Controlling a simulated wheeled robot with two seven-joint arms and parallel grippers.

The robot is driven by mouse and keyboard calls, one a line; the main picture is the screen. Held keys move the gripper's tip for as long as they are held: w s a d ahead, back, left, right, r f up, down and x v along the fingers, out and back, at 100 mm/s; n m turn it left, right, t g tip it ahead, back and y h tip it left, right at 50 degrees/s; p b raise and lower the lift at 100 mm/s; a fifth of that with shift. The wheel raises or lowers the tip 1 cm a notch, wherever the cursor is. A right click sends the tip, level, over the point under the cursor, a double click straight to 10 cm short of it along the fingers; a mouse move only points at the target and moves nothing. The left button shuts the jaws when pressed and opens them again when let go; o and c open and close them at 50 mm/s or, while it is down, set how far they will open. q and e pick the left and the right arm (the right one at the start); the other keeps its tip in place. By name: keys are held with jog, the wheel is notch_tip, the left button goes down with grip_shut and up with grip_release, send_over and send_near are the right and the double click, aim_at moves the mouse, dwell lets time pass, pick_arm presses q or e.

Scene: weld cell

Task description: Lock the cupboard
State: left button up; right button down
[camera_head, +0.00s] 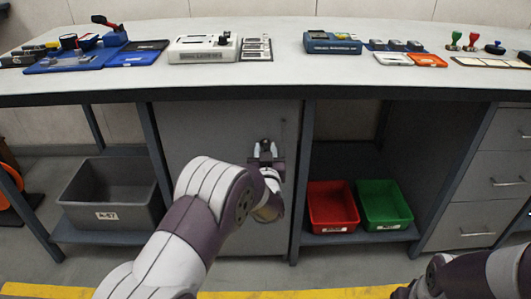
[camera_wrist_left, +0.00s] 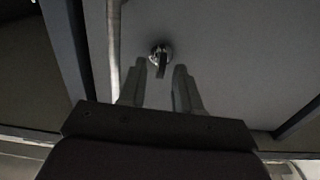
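The cupboard is the grey door (camera_head: 225,125) under the bench, and it looks shut. In the left wrist view its door (camera_wrist_left: 225,60) fills much of the picture. A round metal lock with a dark key or tab (camera_wrist_left: 161,56) sits on the door, the tab pointing down. My left gripper (camera_head: 266,152) is in front of the door's right side. In the left wrist view its fingers (camera_wrist_left: 160,72) are apart, one on each side below the lock, with gaps to the tab. Contact cannot be told. In the head view the gripper hides most of the lock. My right gripper is out of view.
A grey bin (camera_head: 110,190) stands on the shelf left of the cupboard. Red (camera_head: 332,207) and green (camera_head: 384,206) bins stand to its right, then drawers (camera_head: 497,180). The bench top (camera_head: 280,75) above holds tools and trays along its back.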

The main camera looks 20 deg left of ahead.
pick_arm(q)
grip_shut()
jog(key=m+p, duration=0.6)
jog(key=m, duration=0.1)
jog(key=shift+d+r, duration=0.15)
jog(key=shift+d, duration=0.1)
jog(key=m+p, duration=0.3)
jog(key=m, duration=0.2)
jog(key=shift+w+d+f+p, duration=0.1)
jog(key=shift+f+p, duration=0.1)
jog(key=shift+p, duration=0.2)
jog(key=m+p, duration=0.1)
jog(key=m, duration=0.2)
jog(key=shift+f+m+p, duration=0.15)
jog(key=shift+m+p, duration=0.15)
jog(key=shift+f+m+p, duration=0.15)
jog(key=shift+m+p, duration=0.25)
jog(key=shift+m, duration=0.7)
